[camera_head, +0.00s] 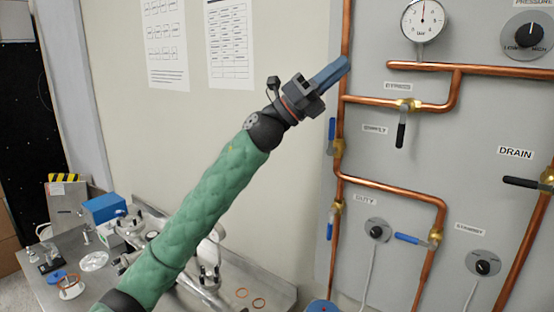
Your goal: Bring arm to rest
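My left arm comes in from the lower left in a green sleeve. It reaches up across the middle of the picture. Its gripper (330,74) is raised in front of the wall, beside the left edge of the grey pipe panel (380,160). Its blue fingers lie together and point up and right, with nothing seen between them. The fingertips overlap the vertical copper pipe (346,35) in the picture; I cannot tell if they touch it. My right gripper is not in view.
The panel carries a pressure gauge (423,18), a pressure knob (530,34), a black-handled valve (402,130) and blue-handled valves (412,239). A metal table (240,280) below holds a blue box (103,208) and small parts. Bare wall (270,200) lies right of the arm.

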